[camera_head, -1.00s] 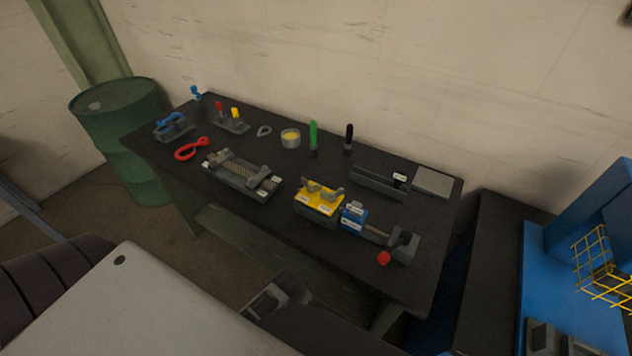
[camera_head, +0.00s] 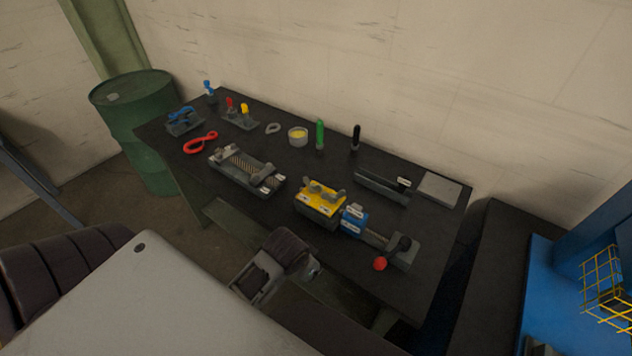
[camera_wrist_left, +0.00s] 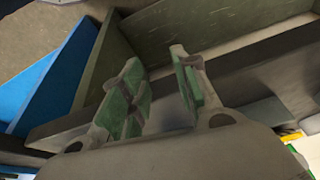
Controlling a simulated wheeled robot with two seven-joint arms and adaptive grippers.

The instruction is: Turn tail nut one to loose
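A grey chain tray (camera_head: 232,180) with a chain along it lies on the dark bench, left of its middle. Small blocks with white labels sit at its right end. The tail nuts are too small to tell apart, and I cannot tell which is tail nut one or how it is turned. My left gripper (camera_head: 249,287) is in front of the bench's near edge, apart from the tray and holding nothing. In the left wrist view its green-padded fingers (camera_wrist_left: 155,60) stand apart with nothing between them. My right gripper is not in view.
A yellow block unit (camera_head: 318,203) joins a blue block (camera_head: 353,219) and a grey end with a red knob (camera_head: 380,264). A green drum (camera_head: 135,110) is at left.

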